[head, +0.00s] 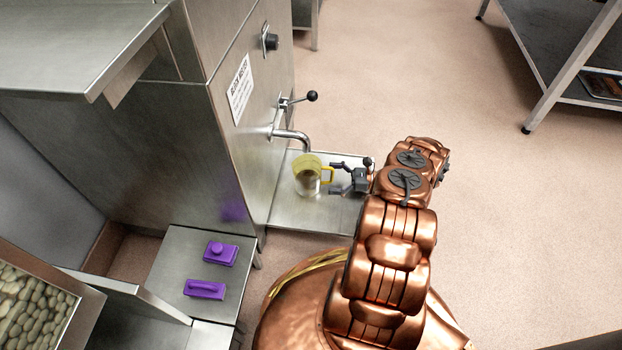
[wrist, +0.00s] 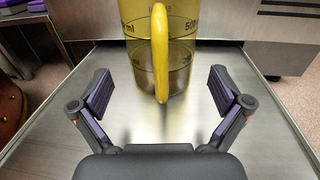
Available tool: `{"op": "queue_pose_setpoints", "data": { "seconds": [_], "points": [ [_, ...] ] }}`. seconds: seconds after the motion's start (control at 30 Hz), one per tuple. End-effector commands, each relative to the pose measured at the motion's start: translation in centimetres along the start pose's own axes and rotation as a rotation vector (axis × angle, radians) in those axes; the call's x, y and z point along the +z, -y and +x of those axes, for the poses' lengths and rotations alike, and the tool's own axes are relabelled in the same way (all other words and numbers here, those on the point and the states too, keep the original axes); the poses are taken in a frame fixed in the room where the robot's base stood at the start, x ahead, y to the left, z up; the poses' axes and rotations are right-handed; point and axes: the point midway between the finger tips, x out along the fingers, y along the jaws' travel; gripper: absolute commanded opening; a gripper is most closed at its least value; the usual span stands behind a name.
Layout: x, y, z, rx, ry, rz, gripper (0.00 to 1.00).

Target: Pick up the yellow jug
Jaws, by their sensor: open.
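The yellow jug (head: 307,176) stands upright on a steel shelf under a spout, its handle turned right toward my gripper. In the wrist view the jug (wrist: 185,45) is see-through yellow with measuring marks, and its handle (wrist: 160,55) faces me, centred between the fingers. My gripper (head: 338,178) is beside the jug at handle side. In the wrist view my gripper (wrist: 160,92) is open, with one purple-padded finger on each side and nothing between the pads. The jug's top is cut off in the wrist view.
The steel shelf (head: 288,212) is otherwise clear. The spout (head: 292,136) and a black-knobbed lever (head: 311,97) project from the steel machine (head: 232,135) above the jug. Two purple items (head: 205,289) lie on a low steel table. A steel rack (head: 550,50) stands far right.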

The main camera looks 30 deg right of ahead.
Motion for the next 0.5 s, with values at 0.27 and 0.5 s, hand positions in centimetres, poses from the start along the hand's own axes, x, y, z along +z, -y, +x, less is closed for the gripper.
{"op": "queue_pose_setpoints", "data": {
  "seconds": [0.27,0.5],
  "points": [
    [-0.3,0.2,3.3,0.003,0.003,-0.001,1.0],
    [-0.2,0.1,4.2,0.002,0.001,0.001,1.0]
  ]
}}
